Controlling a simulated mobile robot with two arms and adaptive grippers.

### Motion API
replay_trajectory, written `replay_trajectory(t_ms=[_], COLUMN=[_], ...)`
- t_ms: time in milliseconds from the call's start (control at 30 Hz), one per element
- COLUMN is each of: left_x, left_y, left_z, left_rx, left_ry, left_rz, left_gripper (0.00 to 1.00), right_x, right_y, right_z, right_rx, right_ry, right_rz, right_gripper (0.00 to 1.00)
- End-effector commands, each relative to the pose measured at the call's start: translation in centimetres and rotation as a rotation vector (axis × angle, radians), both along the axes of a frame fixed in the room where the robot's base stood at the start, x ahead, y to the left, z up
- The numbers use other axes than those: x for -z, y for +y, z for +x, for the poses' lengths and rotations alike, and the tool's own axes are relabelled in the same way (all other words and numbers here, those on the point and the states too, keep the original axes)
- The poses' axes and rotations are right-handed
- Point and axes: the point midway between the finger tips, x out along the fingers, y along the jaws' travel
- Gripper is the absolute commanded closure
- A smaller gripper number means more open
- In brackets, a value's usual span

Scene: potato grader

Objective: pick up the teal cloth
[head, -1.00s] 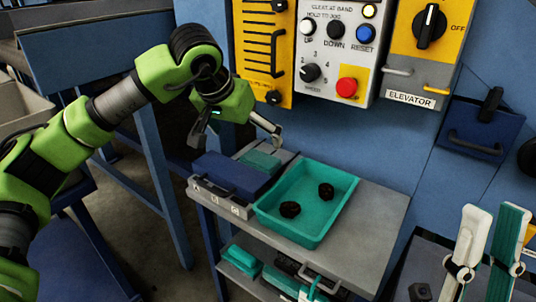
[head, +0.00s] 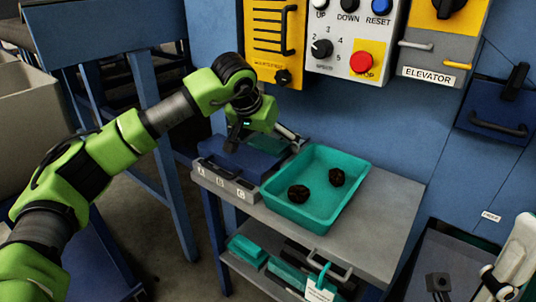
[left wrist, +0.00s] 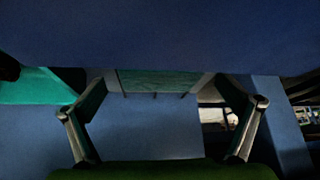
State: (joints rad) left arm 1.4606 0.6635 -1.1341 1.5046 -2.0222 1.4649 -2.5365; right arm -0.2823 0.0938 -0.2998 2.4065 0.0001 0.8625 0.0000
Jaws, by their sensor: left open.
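A flat teal piece that looks like the folded teal cloth (left wrist: 158,81) lies ahead, between the two fingers in the left wrist view. In the head view the arm mostly hides it, behind the dark blue block (head: 243,158) in the grey rack marked A, B, C (head: 222,182). My left gripper (head: 266,142) is open, with its fingers spread above the block and rack. I cannot tell whether a finger touches anything. The open fingers also show in the left wrist view (left wrist: 162,108).
A teal tray (head: 318,205) with two dark lumps stands right of the rack on the grey bench top (head: 385,210). Folded teal items (head: 247,250) lie on the shelf below.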

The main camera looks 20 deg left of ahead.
Motion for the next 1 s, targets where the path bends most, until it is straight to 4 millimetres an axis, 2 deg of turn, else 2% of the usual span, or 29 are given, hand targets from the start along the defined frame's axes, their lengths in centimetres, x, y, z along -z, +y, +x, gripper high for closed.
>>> replay_trajectory(t_ms=[100,333,400,500,833,1000], left_x=[0.8,0.7,0.8,0.8,0.6,-0.5], left_y=[-0.1,-0.1,-0.1,-0.1,-0.1,-0.1], left_z=[0.5,0.6,0.6,0.5,0.5,0.6], left_rx=[0.001,0.001,0.001,0.001,0.001,0.001], left_ry=[-0.001,-0.002,-0.002,-0.001,-0.001,-0.002], left_rz=[0.0,0.0,0.0,0.0,0.0,0.0], left_gripper=[0.0,0.0,0.18,0.4,0.4,0.4], right_x=[-0.1,-0.3,-0.3,-0.3,-0.3,-0.8], right_y=[0.0,0.1,0.1,0.1,0.1,0.0], right_z=[0.1,0.1,0.1,0.1,0.1,-0.1], right_rx=[0.001,0.001,0.001,0.001,0.0,0.0], right_ry=[-0.013,-0.013,-0.013,-0.013,-0.013,-0.018], right_rz=[-0.001,-0.002,-0.002,-0.002,-0.002,0.002], right_gripper=[0.79,0.79,0.79,0.79,0.79,0.79])
